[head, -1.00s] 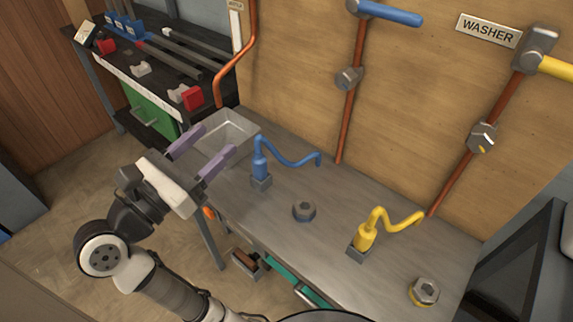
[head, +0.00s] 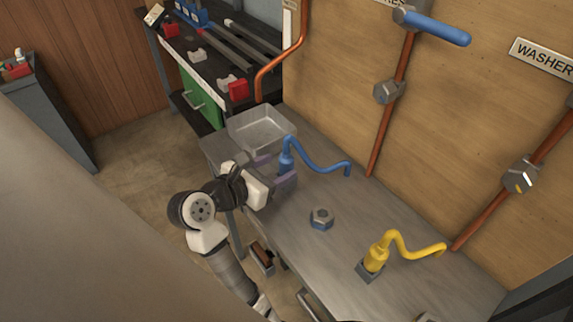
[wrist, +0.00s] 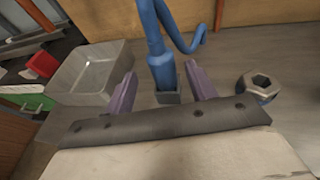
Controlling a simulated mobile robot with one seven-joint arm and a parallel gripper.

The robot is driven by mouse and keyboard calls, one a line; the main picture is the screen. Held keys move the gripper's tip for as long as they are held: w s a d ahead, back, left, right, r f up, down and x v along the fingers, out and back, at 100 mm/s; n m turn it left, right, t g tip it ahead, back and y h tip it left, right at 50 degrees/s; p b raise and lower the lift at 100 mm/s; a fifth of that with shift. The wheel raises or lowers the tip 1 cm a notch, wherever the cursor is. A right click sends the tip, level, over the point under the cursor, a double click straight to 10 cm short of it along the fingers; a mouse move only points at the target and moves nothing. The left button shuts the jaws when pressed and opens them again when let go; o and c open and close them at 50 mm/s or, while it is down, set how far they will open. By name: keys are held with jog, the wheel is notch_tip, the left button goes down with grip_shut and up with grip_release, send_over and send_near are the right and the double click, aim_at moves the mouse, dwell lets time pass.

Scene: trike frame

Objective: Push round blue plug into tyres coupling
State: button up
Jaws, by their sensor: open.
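The blue plug (head: 286,160) stands upright in a small grey holder on the grey bench, with a curved blue hose running right from its top. My gripper (head: 276,172) is open, with its two purple fingers around the plug's lower part. In the wrist view the plug (wrist: 162,70) rises between the open fingers (wrist: 160,92), with a visible gap to each side. The tyres coupling is probably the hex fitting (head: 389,92) on the copper pipe under the blue handle; the sign above it is cut off.
A metal tray (head: 262,132) sits left of the plug. A loose hex nut (head: 321,218) and a yellow plug (head: 376,258) in a holder stand to the right. The washer pipe has its own fitting (head: 521,174). A black rack (head: 215,60) stands at the back left.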

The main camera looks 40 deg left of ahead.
aim_at(292, 162)
jog(key=shift+p+x, duration=0.6)
jog(key=shift+x, duration=2.2)
jog(key=shift+d, duration=0.2)
jog(key=shift+s, duration=0.1)
jog(key=shift+c, duration=0.4)
jog(key=c, duration=1)
jog(key=shift+r, duration=0.15)
